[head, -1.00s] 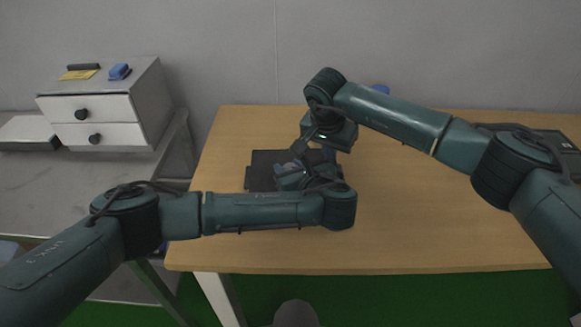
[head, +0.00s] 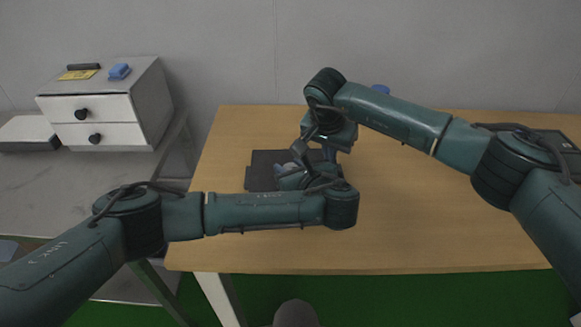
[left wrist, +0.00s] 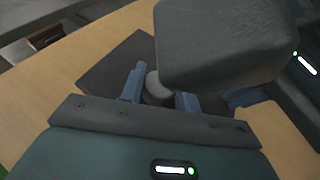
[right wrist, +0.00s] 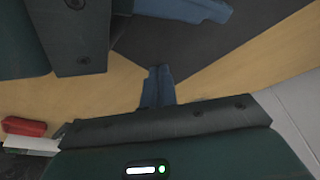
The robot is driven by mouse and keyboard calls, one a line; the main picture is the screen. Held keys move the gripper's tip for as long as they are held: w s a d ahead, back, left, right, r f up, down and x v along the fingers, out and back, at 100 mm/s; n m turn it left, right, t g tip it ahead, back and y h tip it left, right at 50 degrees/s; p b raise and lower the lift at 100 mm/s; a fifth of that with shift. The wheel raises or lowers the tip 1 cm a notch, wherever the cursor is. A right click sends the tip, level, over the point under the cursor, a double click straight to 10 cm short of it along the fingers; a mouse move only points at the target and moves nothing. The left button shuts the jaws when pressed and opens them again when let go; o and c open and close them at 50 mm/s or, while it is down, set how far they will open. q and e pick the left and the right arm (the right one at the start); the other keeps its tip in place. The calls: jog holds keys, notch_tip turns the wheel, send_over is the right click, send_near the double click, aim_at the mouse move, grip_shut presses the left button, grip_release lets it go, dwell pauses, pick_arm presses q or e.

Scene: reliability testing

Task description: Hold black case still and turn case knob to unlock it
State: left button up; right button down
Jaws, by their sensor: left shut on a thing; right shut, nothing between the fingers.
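The black case (head: 262,172) lies flat on the wooden table, partly hidden by my arms. It also shows in the left wrist view (left wrist: 115,62) and in the right wrist view (right wrist: 200,40). A round grey knob (left wrist: 155,86) stands up from it. My left gripper (left wrist: 160,92) is shut on the knob, with one blue finger on each side. My right gripper (right wrist: 158,86) is shut and empty, with its fingertips close to the case's edge. In the head view, both grippers are close together over the case, and their fingers are largely hidden.
A drawer cabinet (head: 100,108) with a blue item on top stands at the left on a grey bench. A red item (right wrist: 24,126) shows in the right wrist view.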

jog(key=shift+d+f, duration=0.15)
jog(key=shift+f, duration=0.2)
pick_arm(q)
jog(key=o, duration=1)
jog(key=shift+s, duration=0.1)
jog(key=shift+c, duration=0.2)
pick_arm(e)
jog(key=shift+s, duration=0.15)
pick_arm(q)
jog(key=v, duration=0.8)
jog(key=shift+r, duration=0.15)
jog(key=shift+a, duration=0.1)
pick_arm(e)
jog(key=shift+r, duration=0.1)
